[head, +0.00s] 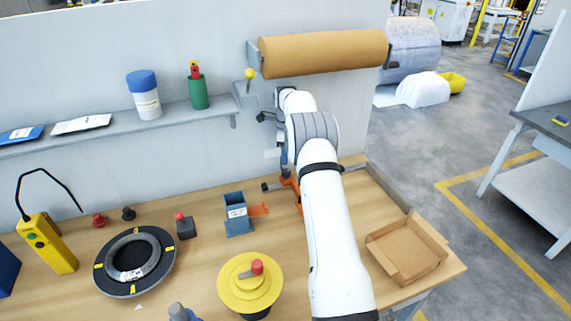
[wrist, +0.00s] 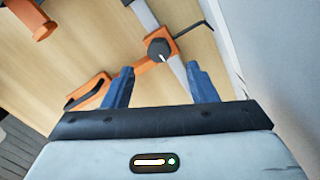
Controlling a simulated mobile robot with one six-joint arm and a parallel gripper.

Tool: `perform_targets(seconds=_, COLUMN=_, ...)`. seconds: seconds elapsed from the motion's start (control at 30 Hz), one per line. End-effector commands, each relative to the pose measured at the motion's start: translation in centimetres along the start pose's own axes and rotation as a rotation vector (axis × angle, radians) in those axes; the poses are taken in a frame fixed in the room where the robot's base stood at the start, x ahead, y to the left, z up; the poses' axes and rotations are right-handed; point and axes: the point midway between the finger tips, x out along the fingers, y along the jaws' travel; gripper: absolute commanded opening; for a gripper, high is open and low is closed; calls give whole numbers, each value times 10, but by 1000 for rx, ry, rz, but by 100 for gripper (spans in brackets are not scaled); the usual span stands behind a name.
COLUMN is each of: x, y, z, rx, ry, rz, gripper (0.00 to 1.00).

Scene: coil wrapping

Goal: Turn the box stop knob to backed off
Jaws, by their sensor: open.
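A black round knob (wrist: 159,49) with a small pale mark sits on an orange block on a grey rail (wrist: 180,72). It looks like the box stop knob. My gripper (wrist: 160,69) is open, with its two blue fingers apart and nothing between them. The knob appears just beyond the fingertips, roughly centred between them; I cannot tell the exact distance. In the head view the orange stop hardware (head: 291,184) shows beside my arm, which hides part of it. The gripper is mostly hidden there too.
In the wrist view, an orange clamp with a black handle (wrist: 88,92) lies left of the fingers, and a wall (wrist: 240,40) is close on the right. An open cardboard box (head: 405,248), yellow round turntable (head: 250,292), blue dispenser (head: 238,213) and black coil (head: 135,262) are on the bench.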

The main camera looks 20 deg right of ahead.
Motion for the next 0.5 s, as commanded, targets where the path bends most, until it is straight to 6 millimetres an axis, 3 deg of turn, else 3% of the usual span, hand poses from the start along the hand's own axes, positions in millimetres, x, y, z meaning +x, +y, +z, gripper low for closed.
perform_targets(seconds=0.5, x=68, y=0, z=-2, rx=3, ry=0, rz=1, gripper=52)
